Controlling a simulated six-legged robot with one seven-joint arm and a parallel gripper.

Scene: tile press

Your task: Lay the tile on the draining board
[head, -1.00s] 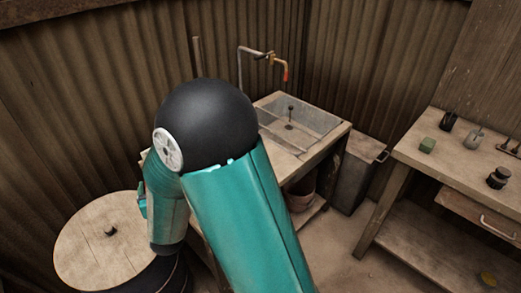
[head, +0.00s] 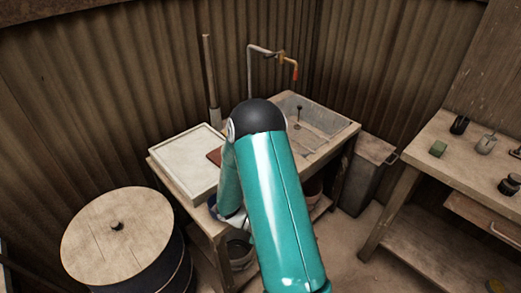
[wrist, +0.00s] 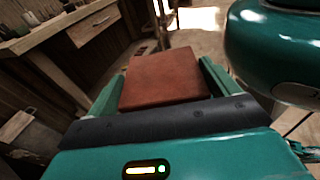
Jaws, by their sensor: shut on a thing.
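The reddish-brown square tile (wrist: 165,76) is between the two green fingers of my gripper (wrist: 163,85) in the wrist view, and the gripper is shut on it. In the head view only a corner of the tile (head: 214,156) shows, at the right edge of the draining board, beside my arm. The draining board (head: 183,160) is a pale, rimmed slab on the wooden counter left of the sink; its surface looks bare. My arm hides my gripper and most of the tile in the head view. I cannot tell whether the tile touches the board.
The sink (head: 312,122) with its tap (head: 285,59) lies right of my arm. A drum with a round wooden lid (head: 118,234) stands at lower left. A bucket (head: 240,252) sits below the counter.

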